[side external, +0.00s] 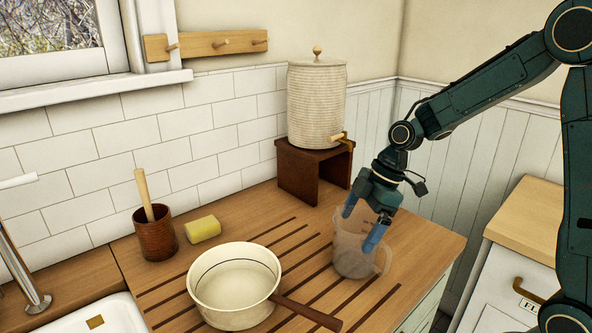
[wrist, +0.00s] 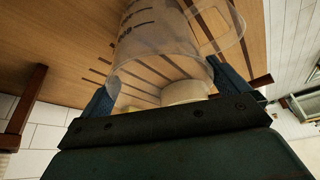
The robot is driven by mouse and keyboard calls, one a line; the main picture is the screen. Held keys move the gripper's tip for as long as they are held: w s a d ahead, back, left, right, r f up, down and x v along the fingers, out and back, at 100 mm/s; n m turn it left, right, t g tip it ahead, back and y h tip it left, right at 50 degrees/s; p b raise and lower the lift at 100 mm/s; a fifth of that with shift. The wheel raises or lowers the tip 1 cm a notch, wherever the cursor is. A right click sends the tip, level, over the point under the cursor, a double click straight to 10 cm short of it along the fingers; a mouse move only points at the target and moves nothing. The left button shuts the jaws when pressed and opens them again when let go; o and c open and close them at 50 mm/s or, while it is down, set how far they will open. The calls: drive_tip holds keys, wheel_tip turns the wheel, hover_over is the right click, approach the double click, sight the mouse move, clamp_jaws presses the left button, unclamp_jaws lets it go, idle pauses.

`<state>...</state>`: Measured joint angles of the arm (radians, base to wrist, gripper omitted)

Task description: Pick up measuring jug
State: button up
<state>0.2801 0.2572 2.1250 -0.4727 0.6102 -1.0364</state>
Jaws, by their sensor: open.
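The measuring jug (side external: 354,258) is clear with dark markings and stands upright on the grooved wooden worktop. Its handle is on the right in the side view. My gripper (side external: 361,222) is open above it, pointing down, with its blue fingers at the jug's rim, one on either side. In the wrist view the jug (wrist: 160,40) fills the upper middle, its handle to the right, and the gripper's fingers (wrist: 168,98) stand left and right of it. Whether the fingers touch the jug cannot be told.
A cream saucepan (side external: 235,284) stands left of the jug, its wooden handle (side external: 308,312) reaching towards the front. A wooden pot (side external: 155,238) with a utensil and a yellow sponge (side external: 203,230) stand by the tiled wall. A ribbed dispenser (side external: 316,105) sits on a brown stand (side external: 312,172) behind.

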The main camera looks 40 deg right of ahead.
drive_tip(key=shift+w+a+f, duration=0.1)
drive_tip(key=shift+a+f, duration=0.1)
drive_tip(key=shift+f, duration=0.4)
drive_tip(key=c, duration=1.3)
drive_tip(key=shift+o, duration=0.2)
drive_tip(key=shift+r, duration=0.2)
wheel_tip(320, 180, up, 20)
drive_tip(key=shift+f, duration=0.15)
